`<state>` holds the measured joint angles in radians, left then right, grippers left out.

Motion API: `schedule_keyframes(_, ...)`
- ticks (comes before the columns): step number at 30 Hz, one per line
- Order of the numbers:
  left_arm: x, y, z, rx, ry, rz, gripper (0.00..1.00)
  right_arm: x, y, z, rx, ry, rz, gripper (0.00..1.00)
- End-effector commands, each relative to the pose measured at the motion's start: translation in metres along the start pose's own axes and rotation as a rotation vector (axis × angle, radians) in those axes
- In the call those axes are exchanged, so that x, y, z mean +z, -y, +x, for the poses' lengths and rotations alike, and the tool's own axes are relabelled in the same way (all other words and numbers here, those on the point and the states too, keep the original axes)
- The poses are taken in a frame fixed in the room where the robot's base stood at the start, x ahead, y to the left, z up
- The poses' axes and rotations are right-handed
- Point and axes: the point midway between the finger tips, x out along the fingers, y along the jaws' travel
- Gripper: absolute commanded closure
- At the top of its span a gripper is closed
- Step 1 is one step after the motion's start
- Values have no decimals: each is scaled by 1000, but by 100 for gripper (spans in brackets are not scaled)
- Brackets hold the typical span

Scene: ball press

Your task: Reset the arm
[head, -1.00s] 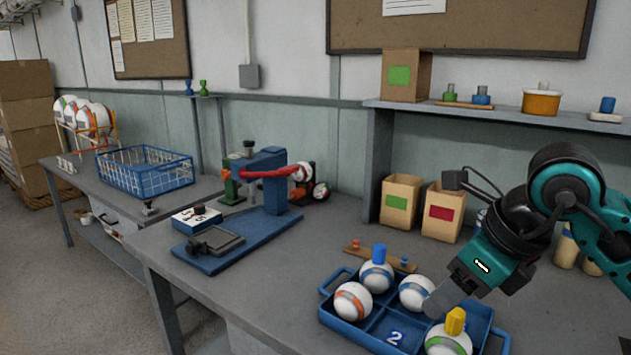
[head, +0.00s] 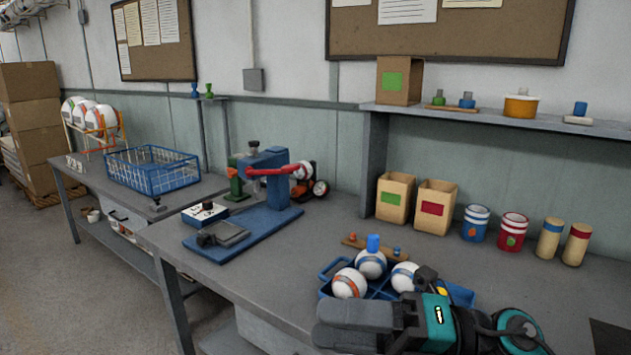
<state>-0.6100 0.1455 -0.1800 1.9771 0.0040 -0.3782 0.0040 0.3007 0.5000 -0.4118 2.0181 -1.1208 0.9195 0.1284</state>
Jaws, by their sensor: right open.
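My right gripper (head: 352,324) is low at the bottom right, its grey fingers pointing left in front of the blue tray (head: 326,272). It looks empty, and the arm hides the front and right of the tray. In the tray show a white ball with an orange stripe (head: 348,284), a ball with a blue block on top (head: 371,264), and another white ball (head: 404,276). My left gripper does not show.
A blue press (head: 262,217) stands mid-table, with a counter box (head: 205,214) beside it. A blue wire basket (head: 152,175) is at the left. Paper bags (head: 394,198), striped cans (head: 475,222) and cylinders (head: 549,238) line the back right.

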Motion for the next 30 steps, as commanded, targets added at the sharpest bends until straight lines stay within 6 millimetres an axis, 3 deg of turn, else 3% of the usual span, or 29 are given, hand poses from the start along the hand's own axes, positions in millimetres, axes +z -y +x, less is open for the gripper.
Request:
schedule_keyframes(2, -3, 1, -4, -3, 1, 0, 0, 14, 1, -9, 148, 205, 201, 47)
schedule_keyframes(5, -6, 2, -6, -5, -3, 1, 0, 33, 22, -35, 285, 480, 457, 47)
schedule_keyframes(9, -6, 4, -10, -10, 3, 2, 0, 34, 87, -90, 387, 889, 847, 47)
schedule_keyframes(11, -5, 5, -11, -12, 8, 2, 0, 18, 123, -115, 399, 1062, 1019, 47)
schedule_keyframes(15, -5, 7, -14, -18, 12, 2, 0, -42, 194, -160, 376, 1386, 1365, 47)
schedule_keyframes(18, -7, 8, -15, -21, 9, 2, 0, -90, 228, -178, 339, 1549, 1554, 47)
schedule_keyframes(21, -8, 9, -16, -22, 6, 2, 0, -128, 247, -187, 306, 1654, 1692, 47)
schedule_keyframes(24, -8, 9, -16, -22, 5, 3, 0, -151, 256, -192, 283, 1711, 1768, 47)
schedule_keyframes(30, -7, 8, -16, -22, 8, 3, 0, -161, 260, -193, 273, 1734, 1802, 47)
